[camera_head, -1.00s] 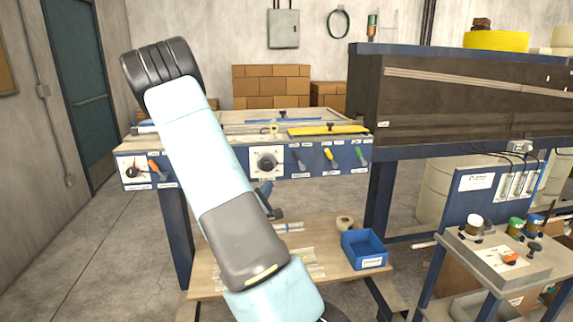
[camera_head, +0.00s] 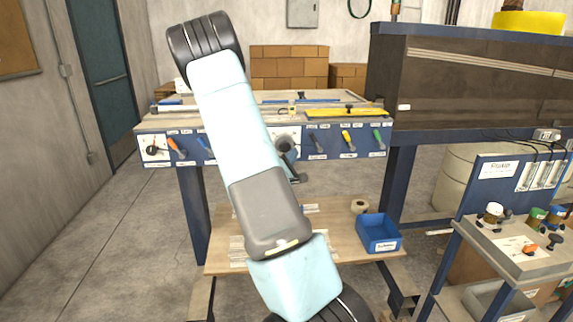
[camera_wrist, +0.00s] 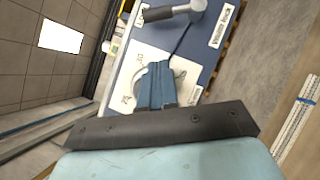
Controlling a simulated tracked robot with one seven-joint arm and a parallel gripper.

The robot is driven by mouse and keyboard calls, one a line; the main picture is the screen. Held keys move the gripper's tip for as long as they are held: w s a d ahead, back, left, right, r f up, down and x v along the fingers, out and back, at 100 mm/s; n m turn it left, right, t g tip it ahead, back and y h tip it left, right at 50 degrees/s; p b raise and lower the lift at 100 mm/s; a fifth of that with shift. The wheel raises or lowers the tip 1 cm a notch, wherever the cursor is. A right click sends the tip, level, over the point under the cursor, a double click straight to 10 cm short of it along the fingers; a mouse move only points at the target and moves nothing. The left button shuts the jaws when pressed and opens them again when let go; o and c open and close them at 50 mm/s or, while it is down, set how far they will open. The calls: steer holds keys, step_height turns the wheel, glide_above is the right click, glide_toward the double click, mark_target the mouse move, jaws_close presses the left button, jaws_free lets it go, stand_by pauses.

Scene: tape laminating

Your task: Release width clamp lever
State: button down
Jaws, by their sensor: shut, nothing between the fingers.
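The front panel (camera_head: 224,147) of the laminating table carries several levers: an orange one (camera_head: 176,148), a blue one partly behind my arm, a dark grey one (camera_head: 316,142), a yellow one (camera_head: 348,140) and a green one (camera_head: 379,139). My gripper (camera_head: 292,165) is shut and empty, in front of the dial plate (camera_head: 275,134). In the wrist view my blue fingers (camera_wrist: 157,82) partly cover the dial plate (camera_wrist: 132,62). A dark-gripped lever (camera_wrist: 170,12) lies beyond them.
A lower shelf (camera_head: 222,222) holds a tape roll (camera_head: 359,205) and a blue bin (camera_head: 379,232). A side stand (camera_head: 520,255) with knobs and a dark-sided machine (camera_head: 470,80) are at the right. The floor at the left is clear.

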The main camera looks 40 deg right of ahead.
mark_target(314, 140)
steer(key=d, duration=0.1)
steer(key=d+r, duration=0.1)
steer(key=d, duration=0.1)
steer(key=d+r, duration=0.1)
steer(key=shift+w+d, duration=0.3)
steer(key=shift+w, duration=0.05)
steer(key=shift+s+d+r, duration=0.2)
steer(key=shift+d+r, duration=0.2)
steer(key=shift+d, duration=0.3)
